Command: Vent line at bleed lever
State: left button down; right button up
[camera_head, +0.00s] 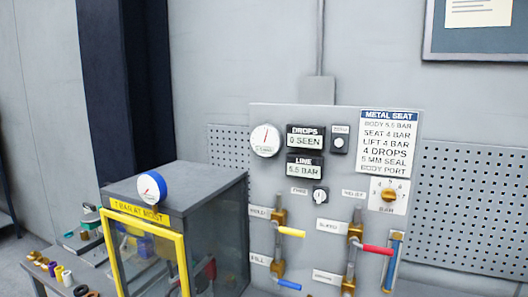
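A grey valve panel (338,165) stands at the centre right. A red lever (377,249) sticks out to the right from a brass valve (355,232); the small label (329,226) to its left seems to read BLEED, but is blurred. A yellow lever (292,232) and, lower, a blue lever (288,284) also point right, slightly downward. The LINE display (305,167) seems to read 5.5 BAR. The DROPS display (305,138) reads 0 SEEN. A round white gauge (265,140) is at the panel's upper left. Neither gripper is in view.
A cabinet with a yellow-framed clear front (147,213) and a blue-rimmed gauge (152,188) stands left of the panel. Small parts lie on a bench (38,283) at lower left. A pressure knob (389,194) and a blue tube (395,256) are on the panel's right.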

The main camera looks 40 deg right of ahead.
aim_at(354, 242)
jog(key=z, duration=2)
